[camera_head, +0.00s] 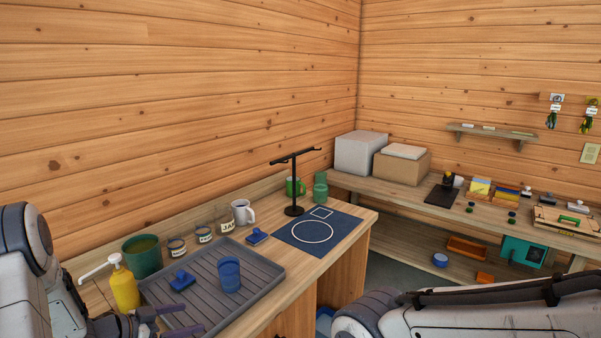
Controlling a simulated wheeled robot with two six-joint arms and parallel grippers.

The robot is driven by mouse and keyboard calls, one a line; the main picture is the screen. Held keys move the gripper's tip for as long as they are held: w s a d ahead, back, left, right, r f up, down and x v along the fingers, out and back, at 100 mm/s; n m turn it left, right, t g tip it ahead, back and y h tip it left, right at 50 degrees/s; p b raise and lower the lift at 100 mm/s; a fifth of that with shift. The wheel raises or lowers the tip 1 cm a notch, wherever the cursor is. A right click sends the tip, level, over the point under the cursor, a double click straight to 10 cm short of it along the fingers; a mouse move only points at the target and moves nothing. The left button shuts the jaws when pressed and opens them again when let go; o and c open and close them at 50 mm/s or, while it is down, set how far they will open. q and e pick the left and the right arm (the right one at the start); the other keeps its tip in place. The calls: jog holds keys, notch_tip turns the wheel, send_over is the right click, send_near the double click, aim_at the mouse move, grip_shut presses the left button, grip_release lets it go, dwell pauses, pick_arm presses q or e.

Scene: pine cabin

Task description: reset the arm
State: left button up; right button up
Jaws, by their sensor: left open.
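My left arm comes in at the lower left, and its gripper (168,320) is partly cut off by the bottom edge. Its fingers are apart over the near left end of the grey ribbed tray (255,290), beside the yellow pump bottle (124,289). I see nothing between the fingers. My right arm (470,312) crosses the lower right corner, and its gripper is out of the picture.
The tray holds a blue cup (229,274) and a blue stamp-like block (182,281). A green pot (142,256), a white mug (243,212) and a black stand (293,185) are behind. The blue mat (318,232) is mostly clear. A shelf bench (400,198) stands right.

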pick_arm(q)
jog(key=w+d+r+y, duration=0.4)
jog(key=w+d, duration=0.1)
jog(key=d, duration=0.1)
jog(key=s+d+r+n+g+y, duration=0.1)
jog(key=s+d+r+g+y, duration=0.15)
jog(key=s+d+r, duration=0.4)
jog(key=s+d+g, duration=0.3)
jog(key=s+d, duration=0.2)
jog(key=s, duration=0.9)
jog(key=s+d+r+g, duration=0.1)
jog(key=s+d+g, duration=0.3)
jog(key=s, duration=1)
jog(key=shift+s+d+y, duration=0.15)
jog(key=shift+d+y, duration=0.3)
jog(key=shift+d, duration=0.55)
jog(key=shift+c, duration=0.3)
